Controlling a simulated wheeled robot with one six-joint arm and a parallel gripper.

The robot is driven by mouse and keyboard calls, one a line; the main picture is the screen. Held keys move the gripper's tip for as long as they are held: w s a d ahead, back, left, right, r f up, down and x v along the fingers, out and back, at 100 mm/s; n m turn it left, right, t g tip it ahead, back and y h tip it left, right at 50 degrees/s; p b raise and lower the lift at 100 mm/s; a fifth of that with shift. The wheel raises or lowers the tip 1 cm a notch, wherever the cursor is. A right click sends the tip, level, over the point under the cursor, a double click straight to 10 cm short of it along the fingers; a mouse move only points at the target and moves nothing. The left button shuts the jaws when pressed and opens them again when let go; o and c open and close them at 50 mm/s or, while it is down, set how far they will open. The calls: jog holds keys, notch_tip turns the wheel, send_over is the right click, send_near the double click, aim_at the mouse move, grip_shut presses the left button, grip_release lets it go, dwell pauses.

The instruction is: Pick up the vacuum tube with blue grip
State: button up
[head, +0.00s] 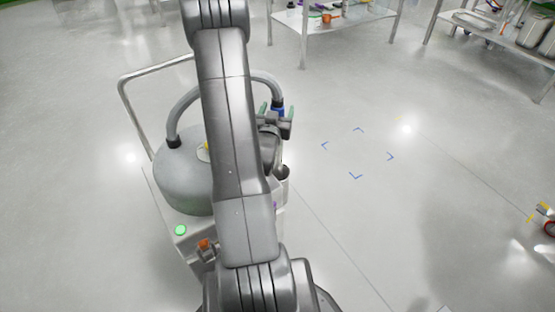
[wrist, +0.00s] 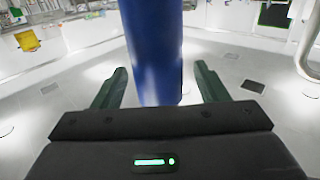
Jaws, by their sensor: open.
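The blue grip of the vacuum tube (wrist: 155,45) stands upright between my gripper's two dark green fingers in the wrist view, with visible gaps on both sides. My gripper (wrist: 160,88) is open around it and not closed on it. In the head view my gripper (head: 276,117) is at the right side of the grey vacuum drum, and a little of the blue grip (head: 280,111) shows between the fingers. The grey hose (head: 185,103) arches from the drum top behind my arm towards the grip. My arm hides the hose's middle and part of the drum.
The grey domed vacuum drum (head: 180,175) has a metal handle frame (head: 127,100) at its left. A steel table (head: 340,20) with small items stands at the back, and a rack (head: 500,35) at the back right.

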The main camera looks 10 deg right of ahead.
jog(key=shift+x, duration=1)
jog(key=shift+c, duration=0.2)
jog(key=c, duration=1)
jog(key=shift+c, duration=0.2)
jog(key=shift+r, duration=0.15)
notch_tip(320, 180, up, 20)
jog(key=p, duration=0.5)
jog(key=shift+p, duration=0.35)
